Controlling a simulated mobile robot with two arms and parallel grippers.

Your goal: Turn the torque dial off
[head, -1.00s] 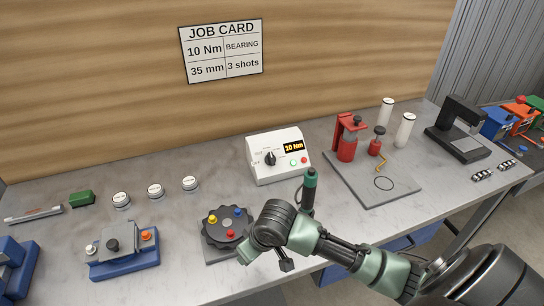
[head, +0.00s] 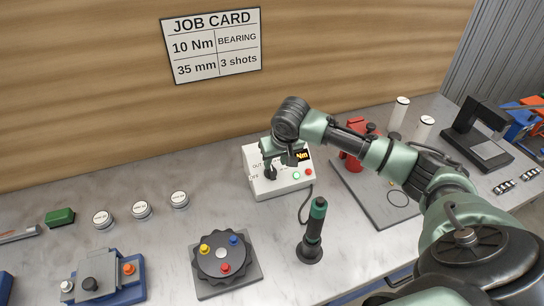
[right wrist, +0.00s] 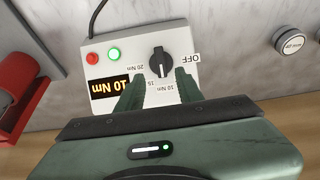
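The torque dial is a black knob (right wrist: 160,62) on a white control box (right wrist: 185,45), labelled OFF, 10 Nm, 15 and 20 Nm. The box's display (right wrist: 108,86) is lit and reads 10 Nm. In the head view the box (head: 262,187) stands on the bench against the wooden wall, partly hidden by my right arm. My right gripper (right wrist: 158,80) is open over the box. Its two fingers are spread either side of the dial, with their tips just short of it in the right wrist view; I cannot tell whether they touch anything. My left gripper is not in view.
A green-topped screwdriver (head: 315,225) stands upright in front of the box. A black round fixture (head: 225,262) is to its left. A red press (head: 352,162) and plate are behind my right arm. A job card (head: 211,45) hangs above.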

